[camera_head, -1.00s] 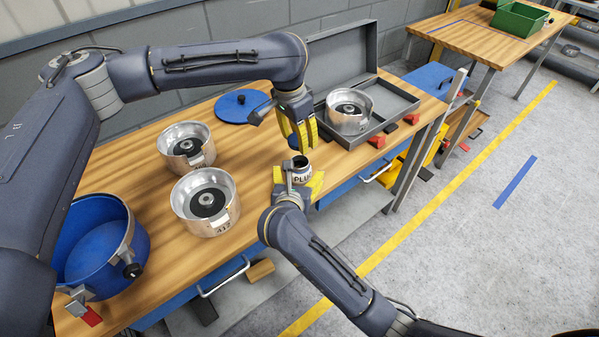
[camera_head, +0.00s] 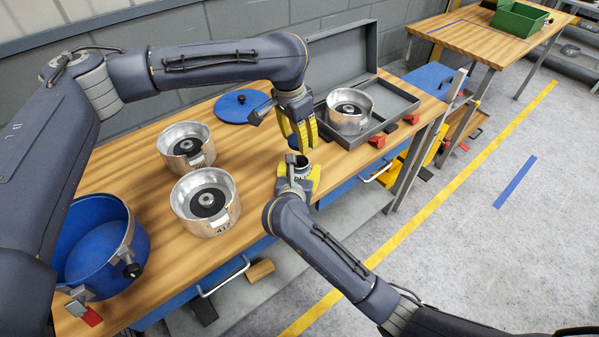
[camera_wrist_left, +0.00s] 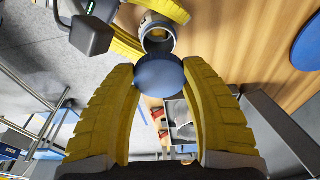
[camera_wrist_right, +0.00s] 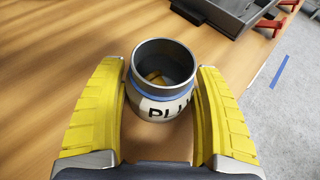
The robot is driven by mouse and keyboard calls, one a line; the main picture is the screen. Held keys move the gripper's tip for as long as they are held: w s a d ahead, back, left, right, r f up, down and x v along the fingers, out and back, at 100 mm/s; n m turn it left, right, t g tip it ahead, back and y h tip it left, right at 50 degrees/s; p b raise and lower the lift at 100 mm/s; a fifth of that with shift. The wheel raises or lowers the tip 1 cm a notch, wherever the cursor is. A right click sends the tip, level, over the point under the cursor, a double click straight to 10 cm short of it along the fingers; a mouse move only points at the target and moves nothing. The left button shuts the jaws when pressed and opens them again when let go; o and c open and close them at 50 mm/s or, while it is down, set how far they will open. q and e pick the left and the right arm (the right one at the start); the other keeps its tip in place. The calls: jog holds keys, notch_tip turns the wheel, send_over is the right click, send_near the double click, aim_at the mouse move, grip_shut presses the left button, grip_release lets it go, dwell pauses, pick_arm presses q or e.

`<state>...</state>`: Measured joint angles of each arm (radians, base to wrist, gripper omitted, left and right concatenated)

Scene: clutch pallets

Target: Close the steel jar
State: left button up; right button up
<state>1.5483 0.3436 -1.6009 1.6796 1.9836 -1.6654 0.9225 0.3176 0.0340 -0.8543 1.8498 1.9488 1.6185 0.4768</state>
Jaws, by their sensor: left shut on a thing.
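The steel jar (camera_head: 302,164) stands upright and uncovered on the wooden bench near its front edge. In the right wrist view the jar (camera_wrist_right: 162,102) has a dark open mouth, a blue band and a partly hidden label starting "PLU"; something yellow shows inside. My right gripper (camera_head: 298,181) is open around the jar, one finger on each side, with small gaps in its wrist view (camera_wrist_right: 160,110). My left gripper (camera_head: 297,145) is shut on a round blue lid (camera_wrist_left: 159,76) and holds it above the jar. The jar also shows beyond the lid in the left wrist view (camera_wrist_left: 157,37).
Two metal pots (camera_head: 186,146) (camera_head: 205,201) stand left of the jar. A blue pot (camera_head: 98,245) is at the front left. A blue disc (camera_head: 242,106) lies behind. An open grey case (camera_head: 397,98) holding another metal pot (camera_head: 349,111) is at the right.

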jog(key=c, duration=1.2)
pick_arm(q)
send_over(299, 158)
jog(key=s, duration=0.3)
jog(key=shift+w+f, duration=0.15)
jog(key=shift+f, duration=1.15)
jog(key=shift+w+f, duration=0.1)
jog(key=shift+f, duration=1.15)
jog(key=shift+f, duration=0.9)
jog(key=shift+f, duration=0.5)
pick_arm(e)
grip_shut()
pick_arm(q)
jog(key=m, duration=0.4)
jog(key=shift+m+g, duration=0.3)
jog(key=shift+m, duration=0.1)
jog(key=m, duration=0.5)
jog(key=shift+w+g, duration=0.1)
jog(key=shift+g, duration=0.3)
